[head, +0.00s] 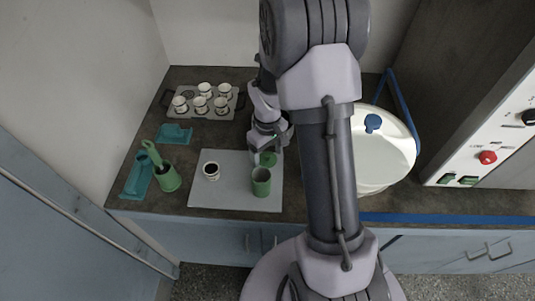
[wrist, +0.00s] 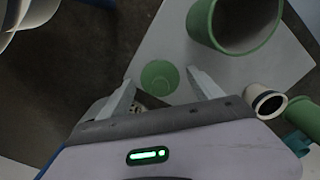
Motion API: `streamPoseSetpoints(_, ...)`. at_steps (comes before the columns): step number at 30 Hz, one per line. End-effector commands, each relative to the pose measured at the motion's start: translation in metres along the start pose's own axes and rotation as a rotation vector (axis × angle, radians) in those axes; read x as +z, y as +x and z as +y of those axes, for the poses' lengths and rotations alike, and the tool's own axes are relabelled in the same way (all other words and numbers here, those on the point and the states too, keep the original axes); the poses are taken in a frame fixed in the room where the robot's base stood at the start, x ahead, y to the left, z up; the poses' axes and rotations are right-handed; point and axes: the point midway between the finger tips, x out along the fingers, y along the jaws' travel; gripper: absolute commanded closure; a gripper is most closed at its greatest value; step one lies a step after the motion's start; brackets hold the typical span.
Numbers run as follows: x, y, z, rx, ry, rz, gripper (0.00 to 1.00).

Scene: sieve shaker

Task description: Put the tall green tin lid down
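The round green lid (head: 268,160) appears to lie flat on the grey mat (head: 235,199), near its far right corner. In the wrist view the lid (wrist: 160,77) shows between my two fingertips, with a gap on each side. My gripper (head: 266,150) is open just above the lid, its fingers spread (wrist: 161,82). The tall green tin (head: 261,183) stands uncovered on the mat, nearer the front edge. In the wrist view the tin (wrist: 222,38) shows its open mouth.
A cup of dark contents (head: 211,171) stands on the mat's left. Left of it are a green pot (head: 168,180) and teal trays (head: 174,134). A rack (head: 237,101) of several cups stands behind. A large white round vessel (head: 385,150) is at right.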

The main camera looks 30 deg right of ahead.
Motion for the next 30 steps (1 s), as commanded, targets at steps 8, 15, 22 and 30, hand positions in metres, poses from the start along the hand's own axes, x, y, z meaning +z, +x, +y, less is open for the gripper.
streamPoseSetpoints(8, -0.001, -0.026, 0.0, 0.001, 0.001, 0.003, 0.25)
streamPoseSetpoints(15, -0.001, -0.096, 0.0, 0.001, 0.001, 0.003, 0.25)
streamPoseSetpoints(22, 0.0, -0.129, -0.003, 0.003, 0.007, 0.009, 0.25)
streamPoseSetpoints(30, 0.05, -0.269, -0.106, -0.03, 0.292, 0.281, 0.25)
